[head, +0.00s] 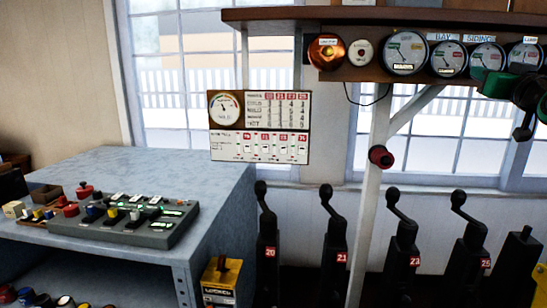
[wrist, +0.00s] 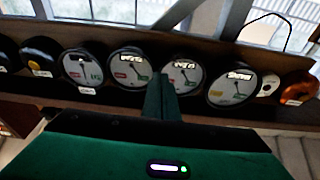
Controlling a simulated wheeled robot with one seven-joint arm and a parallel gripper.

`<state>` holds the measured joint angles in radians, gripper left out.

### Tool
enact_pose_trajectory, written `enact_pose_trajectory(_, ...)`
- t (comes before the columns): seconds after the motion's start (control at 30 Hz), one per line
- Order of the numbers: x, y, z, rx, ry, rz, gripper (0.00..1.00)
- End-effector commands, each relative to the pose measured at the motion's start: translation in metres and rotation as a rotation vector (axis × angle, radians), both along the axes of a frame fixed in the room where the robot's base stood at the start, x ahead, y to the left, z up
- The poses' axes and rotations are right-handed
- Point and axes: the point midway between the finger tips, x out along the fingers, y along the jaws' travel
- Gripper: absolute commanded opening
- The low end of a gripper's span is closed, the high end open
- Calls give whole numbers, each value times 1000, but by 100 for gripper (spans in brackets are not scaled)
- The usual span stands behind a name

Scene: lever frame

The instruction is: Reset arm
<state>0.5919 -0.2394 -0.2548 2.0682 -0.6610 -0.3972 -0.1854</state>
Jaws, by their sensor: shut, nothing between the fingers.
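My gripper shows in the wrist view as a dark green body with its fingers (wrist: 163,90) together and empty. They point toward a shelf of round dials, apart from the levers. In the head view part of my dark green arm shows at the upper right edge. Several black levers stand in a row at the lower right of the head view. They include the lever with red plate 20 (head: 267,235), the lever with red plate 21 (head: 334,240), and two more plated levers (head: 402,245) (head: 468,250). All four have bent top handles. A darker lever stub (head: 519,268) stands at the far right.
A wooden shelf (head: 380,73) carries several round dials above the levers. A white post (head: 375,200) with a red knob (head: 380,156) stands among them. A grey bench (head: 215,185) with a switch panel (head: 140,222) is at left. A yellow box (head: 221,282) stands by lever 20.

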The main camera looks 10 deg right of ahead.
Motion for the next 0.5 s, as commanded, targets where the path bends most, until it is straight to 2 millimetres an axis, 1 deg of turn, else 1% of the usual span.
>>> enact_pose_trajectory(0.03, 2, 9, -32, 32, 93, 5, 0)
enact_pose_trajectory(0.07, 2, 12, -51, 51, 151, 2, 0)
enact_pose_trajectory(0.1, 0, 17, -77, 77, 228, 1, 0)
enact_pose_trajectory(0.17, -6, 24, -116, 118, 340, -4, 0)
enact_pose_trajectory(0.2, -12, 30, -140, 145, 413, -8, 0)
enact_pose_trajectory(0.27, -24, 38, -177, 185, 524, -14, 0)
enact_pose_trajectory(0.3, -34, 45, -200, 213, 596, -18, 0)
enact_pose_trajectory(0.37, -52, 54, -235, 256, 703, -28, 0)
enact_pose_trajectory(0.4, -65, 61, -256, 283, 774, -33, 0)
enact_pose_trajectory(0.47, -88, 71, -287, 326, 880, -45, 0)
enact_pose_trajectory(0.5, -104, 79, -306, 355, 950, -54, 0)
